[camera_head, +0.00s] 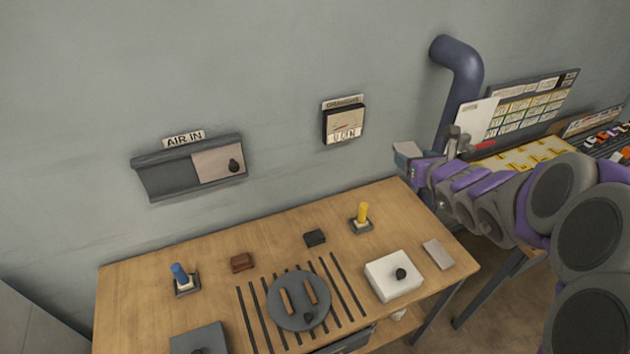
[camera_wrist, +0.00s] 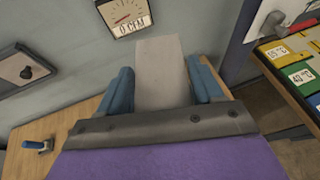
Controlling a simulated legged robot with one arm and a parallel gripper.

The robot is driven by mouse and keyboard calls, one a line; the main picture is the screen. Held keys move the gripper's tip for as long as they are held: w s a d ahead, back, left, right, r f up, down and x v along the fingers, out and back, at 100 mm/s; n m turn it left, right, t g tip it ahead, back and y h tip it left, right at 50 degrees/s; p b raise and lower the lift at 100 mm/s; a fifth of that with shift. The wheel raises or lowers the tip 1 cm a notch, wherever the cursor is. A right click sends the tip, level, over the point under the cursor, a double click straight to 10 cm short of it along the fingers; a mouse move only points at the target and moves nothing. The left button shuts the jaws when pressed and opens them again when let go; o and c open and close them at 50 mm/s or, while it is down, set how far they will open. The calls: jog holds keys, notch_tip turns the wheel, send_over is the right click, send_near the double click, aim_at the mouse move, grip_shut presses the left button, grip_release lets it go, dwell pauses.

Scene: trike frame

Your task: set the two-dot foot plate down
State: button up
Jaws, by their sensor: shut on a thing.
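My gripper (camera_wrist: 165,88) is shut on a flat grey plate (camera_wrist: 160,62), which sits between its two blue fingers in the wrist view. No dots show on the plate's visible face, so I cannot tell its marking. In the head view my gripper (camera_head: 412,160) is up above the right back corner of the wooden table (camera_head: 140,290), near the wall. The held plate is small there and hard to make out. Another flat grey plate (camera_head: 437,255) lies at the table's right end; its marking is not readable.
A blue pipe (camera_head: 462,75) rises behind my gripper.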

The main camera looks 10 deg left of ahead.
jog(key=s+a+f+n+g+y, duration=0.45)
jog(key=a+f, duration=0.35)
jog(key=f, duration=0.2)
jog(key=s+a+f+n+g+y, duration=0.35)
jog(key=a+f+n, duration=0.35)
jog(key=f, duration=0.4)
jog(key=s+a+f+n+g, duration=0.2)
jog(key=s+f+n+g, duration=0.1)
jog(key=s, duration=0.5)
jog(key=s+a+f+n+g, duration=0.2)
jog(key=s+f+n+g, duration=0.1)
jog(key=s, duration=0.5)
jog(key=s+a+f+n+g+p, duration=0.1)
jog(key=s+a+f+n+g, duration=0.1)
jog(key=s+f+g, duration=0.3)
jog(key=s+n+g, duration=0.1)
jog(key=s, duration=0.2)
jog(key=shift+s+a+f+n+h, duration=0.15)
jog(key=shift+a+f+n+h, duration=0.15)
jog(key=shift+a+f+n, duration=0.05)
jog(key=w+a, duration=0.1)
jog(key=w, duration=0.4)
jog(key=w+a+f, duration=0.1)
jog(key=w, duration=0.4)
jog(key=w+a+b, duration=0.1)
jog(key=w, duration=0.4)
jog(key=shift+w+a+f, duration=0.15)
jog(key=shift+w+f, duration=0.25)
jog(key=shift+f, duration=1.45)
